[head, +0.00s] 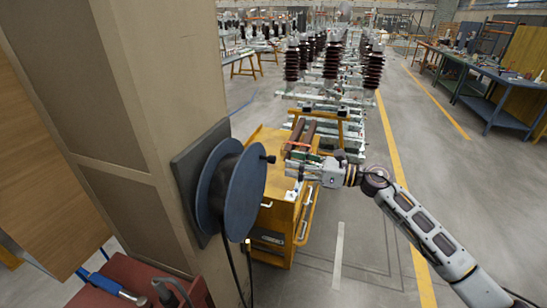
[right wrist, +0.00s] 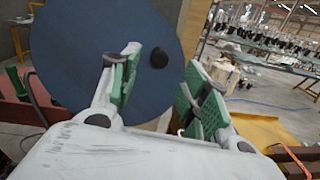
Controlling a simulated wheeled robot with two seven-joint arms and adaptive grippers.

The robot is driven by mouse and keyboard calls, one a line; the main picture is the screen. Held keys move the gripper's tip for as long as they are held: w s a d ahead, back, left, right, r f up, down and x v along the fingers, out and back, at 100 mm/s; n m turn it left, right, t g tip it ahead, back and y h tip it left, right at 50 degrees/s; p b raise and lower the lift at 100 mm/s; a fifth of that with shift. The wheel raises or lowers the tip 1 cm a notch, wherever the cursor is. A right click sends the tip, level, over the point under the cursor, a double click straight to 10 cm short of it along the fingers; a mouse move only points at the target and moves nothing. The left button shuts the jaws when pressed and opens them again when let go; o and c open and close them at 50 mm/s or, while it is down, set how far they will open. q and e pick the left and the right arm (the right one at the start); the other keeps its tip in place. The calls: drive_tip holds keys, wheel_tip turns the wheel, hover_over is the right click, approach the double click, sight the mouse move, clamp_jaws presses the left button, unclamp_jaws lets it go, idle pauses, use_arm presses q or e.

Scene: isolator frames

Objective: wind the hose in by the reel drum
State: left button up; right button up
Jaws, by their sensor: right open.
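The reel drum (head: 240,192) is a blue disc-sided reel on a dark plate fixed to the beige pillar. A small black knob (head: 271,159) sticks out near its rim. The black hose (head: 236,268) hangs down from under the drum. My right gripper (head: 291,163) is open to the right of the drum, apart from the knob. In the right wrist view the blue drum face (right wrist: 90,45) fills the upper left, and the knob (right wrist: 159,58) shows beyond and between the two green-padded fingers (right wrist: 158,90). My left gripper is not in view.
A yellow tool cart (head: 275,215) stands behind the drum and my right gripper. A red cabinet (head: 120,290) with tools on it is at the lower left. The beige pillar (head: 150,120) blocks the left side. Open floor lies to the right.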

sight(273, 159)
drive_tip(key=shift+p+x, duration=1)
drive_tip(key=shift+x, duration=2.65)
drive_tip(key=shift+c, duration=0.4)
clamp_jaws()
